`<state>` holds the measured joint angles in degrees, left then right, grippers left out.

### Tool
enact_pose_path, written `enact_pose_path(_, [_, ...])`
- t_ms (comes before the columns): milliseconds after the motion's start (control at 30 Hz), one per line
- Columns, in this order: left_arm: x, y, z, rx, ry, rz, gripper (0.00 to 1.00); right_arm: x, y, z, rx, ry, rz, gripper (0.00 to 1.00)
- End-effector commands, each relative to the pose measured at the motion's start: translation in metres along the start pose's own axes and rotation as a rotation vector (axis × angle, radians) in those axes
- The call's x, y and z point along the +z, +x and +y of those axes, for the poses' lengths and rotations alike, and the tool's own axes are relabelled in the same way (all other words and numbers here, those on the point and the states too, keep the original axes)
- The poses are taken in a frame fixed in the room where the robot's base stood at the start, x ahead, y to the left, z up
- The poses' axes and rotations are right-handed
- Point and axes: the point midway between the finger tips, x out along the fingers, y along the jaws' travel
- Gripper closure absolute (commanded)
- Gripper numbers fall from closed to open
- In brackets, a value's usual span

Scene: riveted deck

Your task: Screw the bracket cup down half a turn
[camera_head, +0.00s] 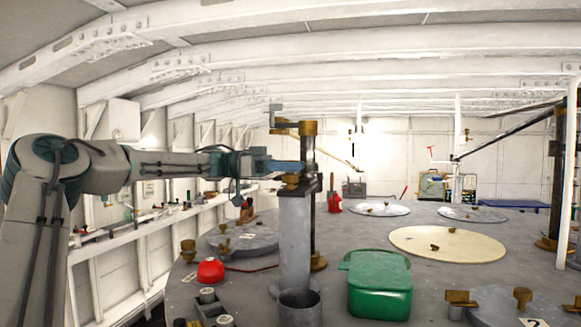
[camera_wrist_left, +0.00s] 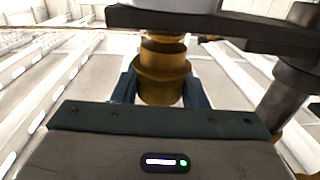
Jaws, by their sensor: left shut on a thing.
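The bracket cup is a stepped brass piece (camera_head: 291,180) just above a dark bracket arm (camera_head: 308,189) over a tall grey cylinder. In the left wrist view the brass cup (camera_wrist_left: 162,78) fills the space between my two blue fingers, close against the dark bracket arm (camera_wrist_left: 230,28). My left gripper (camera_head: 290,167) reaches in level from the left and is shut on the cup. In the left wrist view my left gripper (camera_wrist_left: 161,92) has a finger on each side of it. The cup's thread is hidden. My right gripper is out of view.
A dark post (camera_head: 309,155) with brass collars stands close right of the gripper. Below are an open grey cup (camera_head: 299,306), a green box (camera_head: 380,284) and a red dome (camera_head: 210,270). A round cream plate (camera_head: 447,245) lies farther right on the grey deck.

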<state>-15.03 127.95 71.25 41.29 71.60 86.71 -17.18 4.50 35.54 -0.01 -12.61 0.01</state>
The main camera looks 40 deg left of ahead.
Motion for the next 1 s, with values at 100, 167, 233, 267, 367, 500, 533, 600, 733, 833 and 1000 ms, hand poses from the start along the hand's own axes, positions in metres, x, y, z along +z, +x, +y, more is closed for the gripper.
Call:
enact_pose_path(100, [-0.0033, -0.0009, -0.0007, 0.011, 0.003, 0.003, 0.84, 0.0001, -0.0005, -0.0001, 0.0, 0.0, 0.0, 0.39])
enact_pose_path(167, [-0.0035, -0.0009, -0.0006, 0.014, 0.003, 0.004, 0.84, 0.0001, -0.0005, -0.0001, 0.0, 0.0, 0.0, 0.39])
enact_pose_path(233, [-0.0036, -0.001, -0.0006, 0.016, 0.003, 0.004, 0.84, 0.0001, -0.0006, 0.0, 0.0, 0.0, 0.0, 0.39])
enact_pose_path(267, [-0.0036, -0.001, -0.0006, 0.016, 0.003, 0.004, 0.84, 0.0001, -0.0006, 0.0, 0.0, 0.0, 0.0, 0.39])
enact_pose_path(367, [-0.0038, -0.001, -0.0006, 0.016, 0.003, 0.005, 0.84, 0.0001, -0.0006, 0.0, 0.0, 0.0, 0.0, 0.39])
enact_pose_path(500, [-0.0041, -0.0011, -0.0006, 0.015, 0.003, 0.005, 0.84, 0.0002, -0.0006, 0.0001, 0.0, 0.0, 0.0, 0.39])
enact_pose_path(533, [-0.0041, -0.0011, -0.0006, 0.015, 0.003, 0.005, 0.59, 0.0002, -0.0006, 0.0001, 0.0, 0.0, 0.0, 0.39])
enact_pose_path(600, [-0.0039, -0.001, -0.0005, 0.016, 0.003, 0.005, 0.45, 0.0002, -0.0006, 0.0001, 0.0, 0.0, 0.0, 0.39])
enact_pose_path(733, [-0.0027, -0.0007, -0.0004, 0.017, 0.002, 0.003, 0.4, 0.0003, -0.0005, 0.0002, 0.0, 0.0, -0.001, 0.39])
enact_pose_path(833, [-0.002, -0.0006, -0.0003, 0.017, 0.001, 0.003, 0.4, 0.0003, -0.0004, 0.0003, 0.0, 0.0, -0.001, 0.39])
enact_pose_path(1000, [0.0001, -0.0067, -0.0006, 0.017, 0.002, 0.003, 0.4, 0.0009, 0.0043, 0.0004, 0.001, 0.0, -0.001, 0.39])
